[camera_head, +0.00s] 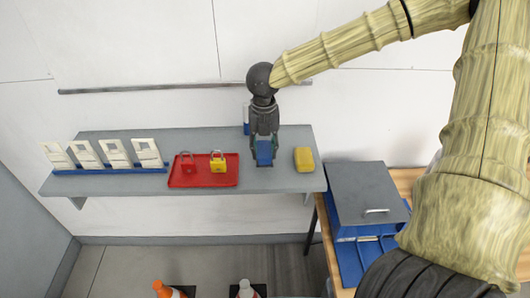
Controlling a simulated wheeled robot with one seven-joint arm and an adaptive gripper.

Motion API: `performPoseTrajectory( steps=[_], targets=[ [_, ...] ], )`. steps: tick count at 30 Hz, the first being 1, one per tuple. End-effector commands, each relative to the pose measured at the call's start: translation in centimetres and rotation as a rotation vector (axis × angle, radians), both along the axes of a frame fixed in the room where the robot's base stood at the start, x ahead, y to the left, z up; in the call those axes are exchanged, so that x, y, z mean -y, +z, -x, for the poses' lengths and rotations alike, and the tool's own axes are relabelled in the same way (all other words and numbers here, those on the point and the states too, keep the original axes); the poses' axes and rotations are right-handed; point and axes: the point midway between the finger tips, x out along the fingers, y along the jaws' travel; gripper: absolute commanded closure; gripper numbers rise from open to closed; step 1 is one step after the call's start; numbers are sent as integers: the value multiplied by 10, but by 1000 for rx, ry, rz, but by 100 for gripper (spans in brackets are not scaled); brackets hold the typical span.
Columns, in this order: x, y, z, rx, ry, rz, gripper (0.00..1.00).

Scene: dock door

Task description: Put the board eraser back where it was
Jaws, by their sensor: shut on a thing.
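My gripper (264,158) points down over the right part of the grey wall shelf (110,187). It is shut on a small blue block, which I take to be the board eraser (264,152). The fingers cover the block's sides. I cannot tell whether the block touches the shelf or hangs just above it. A yellow block (304,159) lies on the shelf just right of my gripper, apart from it.
Left of my gripper, a red tray (203,183) holds a red padlock (187,163) and a yellow padlock (218,162). Several white cards stand in a blue rack (110,171) farther left. A blue and white object (246,120) is partly hidden behind my gripper. A grey-lidded box (365,190) stands lower right.

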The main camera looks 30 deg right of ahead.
Motion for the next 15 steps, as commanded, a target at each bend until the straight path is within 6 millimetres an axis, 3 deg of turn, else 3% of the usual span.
performPoseTrajectory(
  steps=[2, 9, 15],
  targets=[
    [10, 1, -5, 0, -4, 0, 84],
    [8, -26, -3, -2, 1, 1, 84],
    [8, -35, -3, 1, 0, 1, 84]
  ],
)
